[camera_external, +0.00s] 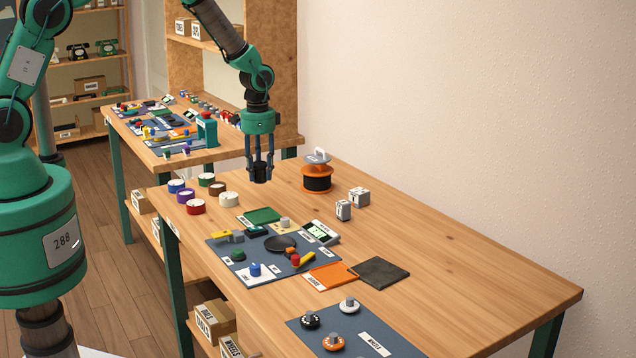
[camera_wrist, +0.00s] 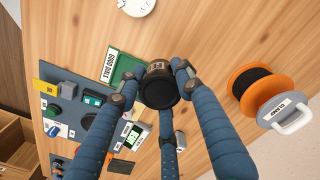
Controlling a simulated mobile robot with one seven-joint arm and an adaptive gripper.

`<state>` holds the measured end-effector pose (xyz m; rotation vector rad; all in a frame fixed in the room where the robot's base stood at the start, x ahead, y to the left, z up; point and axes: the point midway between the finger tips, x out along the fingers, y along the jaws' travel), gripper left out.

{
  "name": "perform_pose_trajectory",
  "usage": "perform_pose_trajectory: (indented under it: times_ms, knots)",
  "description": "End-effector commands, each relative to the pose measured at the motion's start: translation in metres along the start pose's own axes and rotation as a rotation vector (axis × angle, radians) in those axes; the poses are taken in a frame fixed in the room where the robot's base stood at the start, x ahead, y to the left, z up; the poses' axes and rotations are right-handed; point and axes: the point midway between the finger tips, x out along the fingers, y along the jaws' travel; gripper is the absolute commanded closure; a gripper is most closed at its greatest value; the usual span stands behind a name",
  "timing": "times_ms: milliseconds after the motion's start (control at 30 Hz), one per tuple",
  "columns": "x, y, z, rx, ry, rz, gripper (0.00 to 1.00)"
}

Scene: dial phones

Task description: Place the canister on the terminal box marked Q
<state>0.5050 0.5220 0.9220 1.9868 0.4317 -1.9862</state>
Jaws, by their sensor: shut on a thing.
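My gripper (camera_external: 260,168) hangs fingers-down above the near table, left of the orange spool. In the wrist view its fingers (camera_wrist: 158,92) close around a dark round canister (camera_wrist: 160,88) with a brown label band at its top; the label is only partly readable. In the external view the canister is a small dark shape between the fingertips, clear of the table. Two small grey-white boxes, one nearer (camera_external: 344,211) and one farther (camera_external: 359,197), stand right of the spool. Their markings are too small to read, so I cannot tell which is Q.
Several coloured round reels (camera_external: 196,206) sit at the left edge. A blue-grey mat (camera_external: 222,252) carries phone parts. The table's right side is bare wood.

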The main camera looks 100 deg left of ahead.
Motion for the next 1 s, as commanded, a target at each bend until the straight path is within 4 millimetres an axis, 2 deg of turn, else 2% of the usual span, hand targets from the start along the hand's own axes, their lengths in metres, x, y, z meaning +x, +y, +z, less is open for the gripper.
perform_pose_trajectory:
  times_ms: [100, 500, 700, 1000]
  knots:
    - [-0.005, 0.011, -0.029, 0.044, 0.001, 0.000, 0.87]
    - [-0.013, 0.055, -0.110, 0.175, 0.000, 0.000, 0.87]
    - [-0.015, 0.071, -0.133, 0.217, 0.001, 0.000, 0.87]
    - [-0.016, 0.076, -0.142, 0.232, 0.002, 0.000, 0.87]
